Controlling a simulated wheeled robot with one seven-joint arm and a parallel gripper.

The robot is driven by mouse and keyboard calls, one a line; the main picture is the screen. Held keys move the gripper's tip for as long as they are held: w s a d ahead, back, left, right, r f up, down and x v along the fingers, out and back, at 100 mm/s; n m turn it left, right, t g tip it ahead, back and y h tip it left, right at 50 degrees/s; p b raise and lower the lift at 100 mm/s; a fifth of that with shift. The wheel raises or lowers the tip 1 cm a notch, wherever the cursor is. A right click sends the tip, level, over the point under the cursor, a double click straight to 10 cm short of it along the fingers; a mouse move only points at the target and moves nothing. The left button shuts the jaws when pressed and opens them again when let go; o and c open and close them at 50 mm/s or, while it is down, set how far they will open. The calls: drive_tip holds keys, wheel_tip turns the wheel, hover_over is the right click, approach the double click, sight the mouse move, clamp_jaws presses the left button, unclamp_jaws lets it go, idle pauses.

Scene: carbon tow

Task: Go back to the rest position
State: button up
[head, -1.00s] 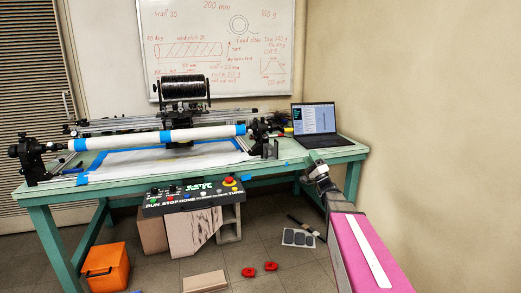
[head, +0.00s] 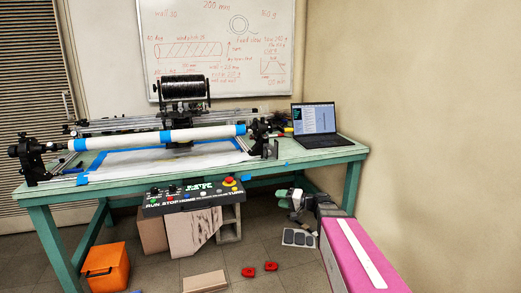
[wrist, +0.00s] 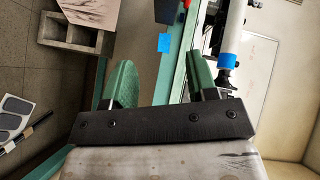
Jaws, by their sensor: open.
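My gripper (head: 286,198) is in the lower right of the head view, below and in front of the table's right end. In the wrist view, its two green fingers stand well apart with nothing between them (wrist: 160,78). My arm reaches in from the lower right, its pink and white cover in the foreground. The green table (head: 310,157) carries a winding machine with a white tube (head: 200,135) banded in blue tape. Nothing is held.
A laptop (head: 318,124) stands on the table's right end. A control panel (head: 195,195) hangs at the table's front. On the floor are an orange box (head: 106,268), concrete blocks, two red rings and a grey pad (head: 299,237). A wall is close at right.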

drive_tip(key=s+d+f+n+g+h, duration=0.1)
drive_tip(key=s+d+f+g+h, duration=0.15)
drive_tip(key=s+f+h, duration=0.35)
drive_tip(key=s+d+f+g+h, duration=0.1)
drive_tip(key=s+f+g+h, duration=0.3)
drive_tip(key=s+f, duration=0.4)
drive_tip(key=s+d+f+h, duration=0.1)
drive_tip(key=s+d+h, duration=0.2)
drive_tip(key=d, duration=0.3)
drive_tip(key=shift+s+f+h, duration=0.2)
drive_tip(key=shift+s+h, duration=0.15)
drive_tip(key=shift+h, duration=0.55)
